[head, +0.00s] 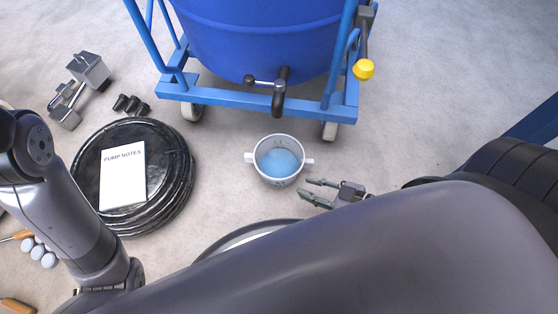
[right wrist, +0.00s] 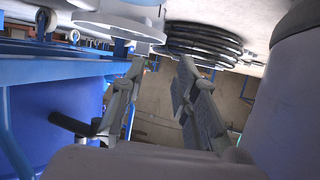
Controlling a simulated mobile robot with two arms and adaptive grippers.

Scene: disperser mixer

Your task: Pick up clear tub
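The clear tub (head: 279,176) stands upright on the floor in front of the blue drum, with a pale rim, a handle tab on each side and blue liquid inside. In the right wrist view, which looks upside down, a whitish round rim at the top left appears to be the tub (right wrist: 118,27). My right gripper (head: 305,189) is just right of and nearer than the tub, apart from it. Its two fingers (right wrist: 162,65) are spread with nothing between them. My left arm comes in at the left; its gripper is not in view.
The blue drum (head: 262,40) stands on a blue wheeled frame (head: 235,99) with a black spout above the tub. A black hose coil (head: 178,185) with a "PUMP NOTES" sheet (head: 123,175) lies to the left. A grey metal part (head: 88,70) lies farther left.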

